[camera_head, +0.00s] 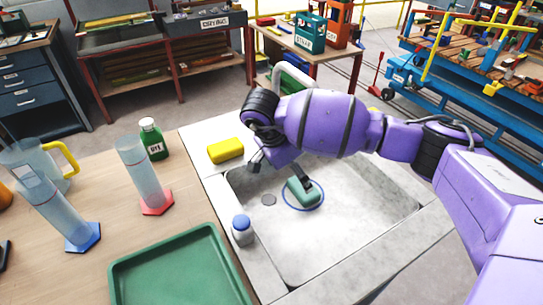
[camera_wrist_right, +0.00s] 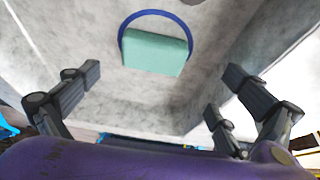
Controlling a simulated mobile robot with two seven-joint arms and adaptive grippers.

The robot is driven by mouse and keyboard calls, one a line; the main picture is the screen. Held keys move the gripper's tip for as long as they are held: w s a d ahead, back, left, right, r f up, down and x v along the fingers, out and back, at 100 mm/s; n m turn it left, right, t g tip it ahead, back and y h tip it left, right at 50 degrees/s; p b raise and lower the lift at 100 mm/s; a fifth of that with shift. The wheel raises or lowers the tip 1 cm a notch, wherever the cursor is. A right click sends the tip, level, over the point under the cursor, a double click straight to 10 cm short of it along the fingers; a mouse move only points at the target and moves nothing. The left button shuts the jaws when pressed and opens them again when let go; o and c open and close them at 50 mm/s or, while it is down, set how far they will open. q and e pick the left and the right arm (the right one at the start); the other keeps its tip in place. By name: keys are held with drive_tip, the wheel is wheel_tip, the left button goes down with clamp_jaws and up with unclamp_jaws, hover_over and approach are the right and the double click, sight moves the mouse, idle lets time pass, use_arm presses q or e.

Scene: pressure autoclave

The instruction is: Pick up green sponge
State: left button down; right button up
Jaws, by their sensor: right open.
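The green sponge (camera_head: 306,194) lies on the floor of the grey sink (camera_head: 350,222), within a blue ring (camera_head: 288,204). In the right wrist view the sponge (camera_wrist_right: 155,54) is a pale green block at the upper middle, and the ring (camera_wrist_right: 140,14) curves around its far side. My right gripper (camera_head: 272,170) is above the sink, near the sponge. In the right wrist view the right gripper (camera_wrist_right: 164,82) has its fingers spread wide with nothing between them. The sponge is apart from the fingers there. My left gripper is in neither view.
A yellow sponge (camera_head: 225,150) lies on the sink's back-left rim. A blue-capped bottle (camera_head: 242,231) stands on the left rim, beside a green tray (camera_head: 180,276). A green bottle (camera_head: 152,140) and cylinders (camera_head: 142,172) stand farther left. The sink's right side is clear.

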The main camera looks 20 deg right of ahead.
drive_tip(key=shift+s+d+f, duration=0.3)
drive_tip(key=shift+s+f, duration=0.1)
drive_tip(key=shift+f, duration=0.1)
drive_tip(key=shift+s+d+f, duration=0.25)
drive_tip(key=shift+s+f, duration=0.1)
drive_tip(key=shift+f, duration=0.1)
drive_tip(key=x, duration=0.5)
drive_tip(key=shift+w+p, duration=0.2)
drive_tip(key=shift+p, duration=0.1)
drive_tip(key=c, duration=0.9)
